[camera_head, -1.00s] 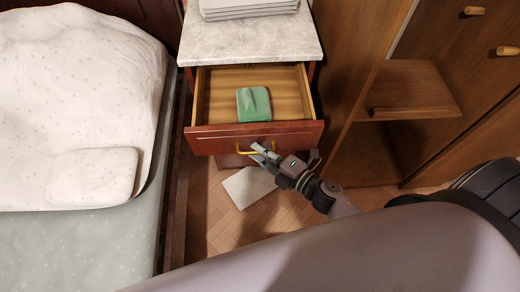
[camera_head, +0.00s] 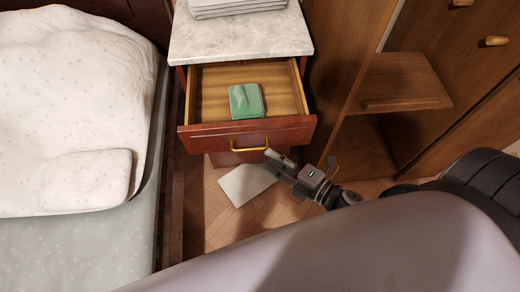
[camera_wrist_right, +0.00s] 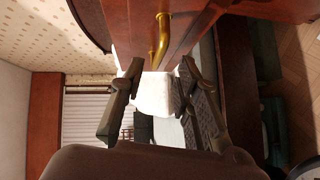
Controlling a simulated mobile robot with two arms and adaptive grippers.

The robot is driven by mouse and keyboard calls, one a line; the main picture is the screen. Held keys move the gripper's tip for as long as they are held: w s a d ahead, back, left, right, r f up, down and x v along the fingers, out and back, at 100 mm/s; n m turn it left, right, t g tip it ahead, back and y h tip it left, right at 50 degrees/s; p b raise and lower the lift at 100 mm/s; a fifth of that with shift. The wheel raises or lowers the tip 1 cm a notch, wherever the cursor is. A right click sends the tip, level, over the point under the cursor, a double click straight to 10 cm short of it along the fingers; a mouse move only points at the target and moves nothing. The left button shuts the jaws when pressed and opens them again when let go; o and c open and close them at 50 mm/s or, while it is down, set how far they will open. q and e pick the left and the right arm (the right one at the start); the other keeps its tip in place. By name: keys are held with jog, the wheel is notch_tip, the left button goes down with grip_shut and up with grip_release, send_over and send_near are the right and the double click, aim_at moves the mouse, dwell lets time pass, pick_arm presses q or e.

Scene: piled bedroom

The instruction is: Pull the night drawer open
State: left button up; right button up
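The night drawer (camera_head: 215,139) stands pulled out of the nightstand, its wooden inside showing. A green folded item (camera_head: 246,101) lies in it. The yellow drawer handle (camera_head: 249,149) is on its red-brown front; it also shows in the right wrist view (camera_wrist_right: 158,40). My right gripper (camera_head: 272,160) is just below and right of the handle, apart from it. In the right wrist view its two fingers (camera_wrist_right: 158,85) are spread with nothing between them, and the handle lies beyond the tips. My left gripper is not in view.
The nightstand's marble top (camera_head: 240,38) carries a stack of grey-white flat items (camera_head: 236,7). A bed with a white duvet (camera_head: 75,90) is at the left. A wooden cabinet (camera_head: 405,82) is at the right. A white sheet-like item (camera_head: 246,184) lies on the floor below the drawer.

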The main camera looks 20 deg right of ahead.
jog(key=v, duration=0.5)
dwell(0.4)
jog(key=s+d+f+m+g+h, duration=0.2)
jog(key=f+m, duration=0.2)
jog(key=f, duration=0.4)
jog(key=s+d+f+m+g+h+p, duration=0.15)
jog(key=f+m, duration=0.25)
jog(key=f, duration=0.5)
jog(key=s+d+f+m+g+h, duration=0.1)
jog(key=d+f+m+h, duration=0.2)
jog(key=f, duration=0.5)
jog(key=s+a+f+m+g+h, duration=0.1)
jog(key=s+f+m+g, duration=0.3)
jog(key=s+f, duration=0.3)
jog(key=s+a+f+m+g, duration=0.1)
jog(key=s+f+m+g, duration=0.3)
jog(key=s+f, duration=0.4)
jog(key=s, duration=0.4)
jog(key=shift+s+a+m+g+h, duration=0.35)
jog(key=shift+s+m, duration=0.05)
